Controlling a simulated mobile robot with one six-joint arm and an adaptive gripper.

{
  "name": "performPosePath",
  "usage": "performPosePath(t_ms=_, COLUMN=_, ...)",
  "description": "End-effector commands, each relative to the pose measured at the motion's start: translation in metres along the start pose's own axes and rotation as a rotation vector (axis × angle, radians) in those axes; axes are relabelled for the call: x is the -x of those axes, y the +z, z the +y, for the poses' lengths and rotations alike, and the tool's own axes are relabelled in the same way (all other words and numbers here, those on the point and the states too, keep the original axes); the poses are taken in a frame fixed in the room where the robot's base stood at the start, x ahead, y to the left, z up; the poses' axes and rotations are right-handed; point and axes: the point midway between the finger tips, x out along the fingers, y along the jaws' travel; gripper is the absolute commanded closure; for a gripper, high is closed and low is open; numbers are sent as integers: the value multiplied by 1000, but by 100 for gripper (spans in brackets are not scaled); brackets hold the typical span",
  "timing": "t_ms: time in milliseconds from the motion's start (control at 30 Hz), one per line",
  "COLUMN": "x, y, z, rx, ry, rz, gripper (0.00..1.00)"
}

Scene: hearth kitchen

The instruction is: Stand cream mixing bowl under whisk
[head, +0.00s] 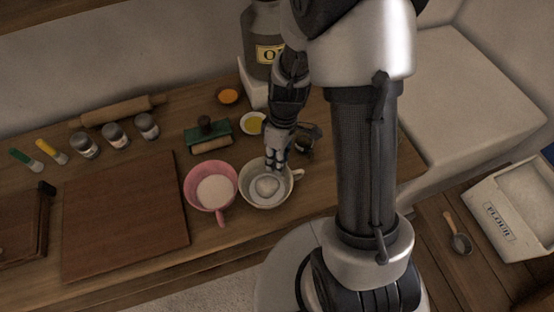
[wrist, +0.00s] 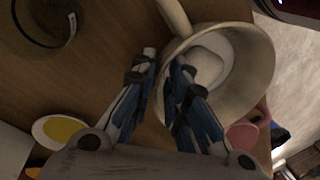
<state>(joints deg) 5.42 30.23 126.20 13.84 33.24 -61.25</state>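The cream mixing bowl (head: 250,202) stands on the wooden counter, right of a pink bowl, with its handle toward the right. A pale rounded mass lies inside it. My gripper (head: 275,162) points down at the bowl's far rim. In the wrist view, the cream bowl (wrist: 255,75) fills the upper right and its handle points up. My gripper (wrist: 162,62) has one finger outside the bowl's wall and the other over its rim. A small gap shows between the fingertips; whether they press the wall is unclear. I cannot make out a whisk in either view.
The pink bowl (head: 211,205) with pale contents is close on the left. A small yellow dish (head: 253,123), a dark object (head: 308,139) and a green-topped item (head: 207,133) are behind. A large cutting board (head: 125,215) lies left. A labelled jar (head: 262,40) stands at the back.

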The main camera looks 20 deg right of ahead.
Motion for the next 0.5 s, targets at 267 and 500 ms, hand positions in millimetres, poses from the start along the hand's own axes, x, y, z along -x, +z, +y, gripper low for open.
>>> performPosePath(t_ms=267, x=0, y=0, z=0, rx=0, ry=0, rz=0, gripper=73)
performPosePath(t_ms=500, x=4, y=0, z=-1, rx=0, ry=0, rz=0, gripper=73)
